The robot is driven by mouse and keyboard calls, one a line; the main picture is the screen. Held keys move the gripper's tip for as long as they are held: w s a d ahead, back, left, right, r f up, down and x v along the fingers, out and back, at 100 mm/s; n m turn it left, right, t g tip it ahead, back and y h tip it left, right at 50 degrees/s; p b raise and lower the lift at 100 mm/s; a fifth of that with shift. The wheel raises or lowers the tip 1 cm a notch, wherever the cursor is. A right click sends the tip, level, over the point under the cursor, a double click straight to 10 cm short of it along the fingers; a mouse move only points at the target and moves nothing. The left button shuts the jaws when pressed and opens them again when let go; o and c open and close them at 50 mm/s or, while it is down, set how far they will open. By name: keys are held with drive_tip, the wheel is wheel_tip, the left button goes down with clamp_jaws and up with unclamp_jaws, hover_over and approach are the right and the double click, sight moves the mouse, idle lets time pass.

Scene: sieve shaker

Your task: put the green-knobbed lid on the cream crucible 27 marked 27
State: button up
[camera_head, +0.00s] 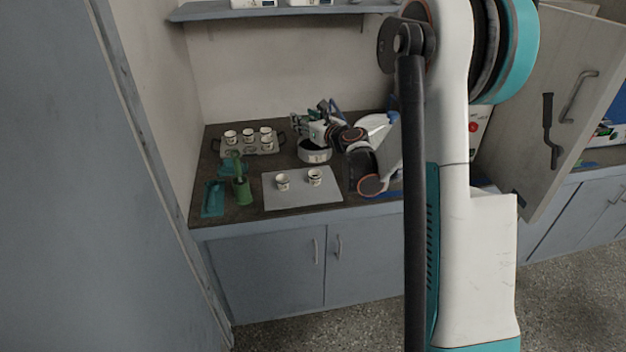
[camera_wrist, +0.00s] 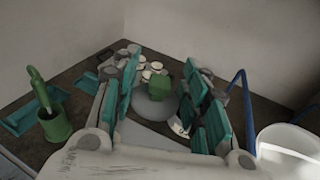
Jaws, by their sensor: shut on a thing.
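My gripper (camera_wrist: 163,95) is shut on the green knob (camera_wrist: 188,70) of a grey round lid (camera_wrist: 154,107) in the wrist view. Two cream crucibles stand upright on a grey mat (camera_head: 300,199): a left one (camera_head: 282,184) and a right one (camera_head: 315,179) with dark marking. Their numbers are too small to read. In the wrist view a pale rim with dark marking (camera_wrist: 180,127) shows partly behind the fingers.
A rack (camera_head: 272,149) with several cream crucibles stands at the back left. A green cup (camera_head: 242,192) with an upright green handle and a teal tray (camera_head: 212,200) are at the left. A shelf (camera_head: 235,11) hangs above. The mat's front is clear.

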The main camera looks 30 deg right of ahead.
sight(315, 178)
drive_tip(key=shift+h, duration=0.3)
drive_tip(key=d, duration=0.1)
drive_tip(key=w+d, duration=0.2)
drive_tip(key=shift+d, duration=0.4)
drive_tip(key=shift+m, duration=0.3)
drive_tip(key=f+b, duration=0.2)
drive_tip(key=f, duration=0.4)
drive_tip(key=f+b, duration=0.3)
drive_tip(key=f, duration=0.4)
drive_tip(key=f+b, duration=0.2)
drive_tip(key=f, duration=0.4)
drive_tip(key=shift+w+d+f+b, duration=0.1)
drive_tip(key=shift+d+f+b, duration=0.2)
drive_tip(key=shift+f+b, duration=0.1)
drive_tip(key=shift+f, duration=0.25)
drive_tip(key=shift+f, duration=0.25)
drive_tip(key=o, duration=0.8)
drive_tip(key=shift+c, duration=0.2)
